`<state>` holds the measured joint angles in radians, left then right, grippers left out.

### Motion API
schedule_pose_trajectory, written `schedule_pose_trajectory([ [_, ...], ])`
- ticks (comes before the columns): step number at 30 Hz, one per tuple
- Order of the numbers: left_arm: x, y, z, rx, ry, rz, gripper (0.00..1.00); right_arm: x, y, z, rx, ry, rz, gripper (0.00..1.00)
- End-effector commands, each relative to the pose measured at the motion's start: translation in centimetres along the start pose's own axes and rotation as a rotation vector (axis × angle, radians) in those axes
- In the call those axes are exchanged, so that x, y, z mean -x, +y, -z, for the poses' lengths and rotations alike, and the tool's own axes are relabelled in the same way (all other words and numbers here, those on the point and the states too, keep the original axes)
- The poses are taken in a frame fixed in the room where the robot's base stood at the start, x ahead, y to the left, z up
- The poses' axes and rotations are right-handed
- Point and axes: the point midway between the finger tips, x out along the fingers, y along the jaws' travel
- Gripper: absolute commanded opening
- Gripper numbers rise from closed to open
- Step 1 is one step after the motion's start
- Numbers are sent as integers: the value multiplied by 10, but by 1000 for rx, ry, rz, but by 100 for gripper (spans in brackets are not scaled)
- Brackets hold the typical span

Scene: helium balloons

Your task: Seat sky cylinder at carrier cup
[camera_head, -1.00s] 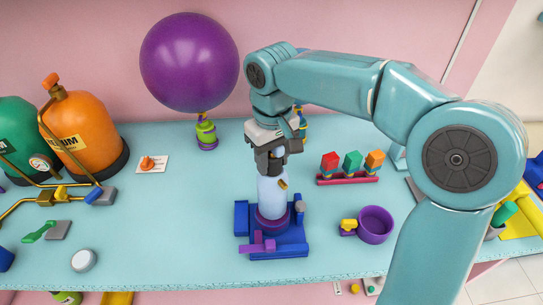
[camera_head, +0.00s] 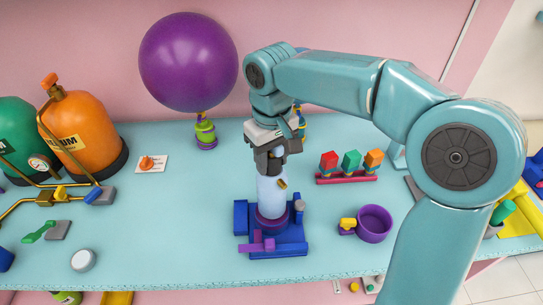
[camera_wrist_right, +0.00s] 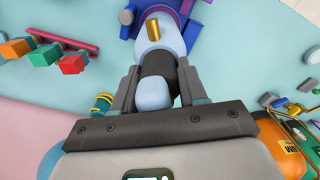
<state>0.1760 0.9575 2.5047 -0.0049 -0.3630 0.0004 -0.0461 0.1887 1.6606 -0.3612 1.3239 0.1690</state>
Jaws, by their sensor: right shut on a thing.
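The sky cylinder (camera_head: 271,195) is pale blue, upright, with a small brass fitting on its side. Its lower end is at the purple carrier cup (camera_head: 271,223) on a blue base; whether it is fully down in the cup I cannot tell. My right gripper (camera_head: 272,168) is shut on the cylinder's dark upper part. In the right wrist view the two fingers (camera_wrist_right: 157,88) flank the dark band, and the pale top (camera_wrist_right: 153,95) shows between them. My left gripper is not in view.
The blue base (camera_head: 291,243) has a purple latch piece at its front. A purple balloon (camera_head: 188,62) floats behind left. An orange tank (camera_head: 85,130) stands left. A purple bowl (camera_head: 374,224) and a rack of coloured blocks (camera_head: 347,177) stand right.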

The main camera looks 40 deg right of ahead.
Motion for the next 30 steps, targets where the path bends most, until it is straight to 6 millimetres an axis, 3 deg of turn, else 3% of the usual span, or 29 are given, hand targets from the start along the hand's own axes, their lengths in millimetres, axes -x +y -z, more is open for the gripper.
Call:
schedule_pose_trajectory([
  [30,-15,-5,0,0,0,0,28,-20,0,0,-1,3,0,0],
])
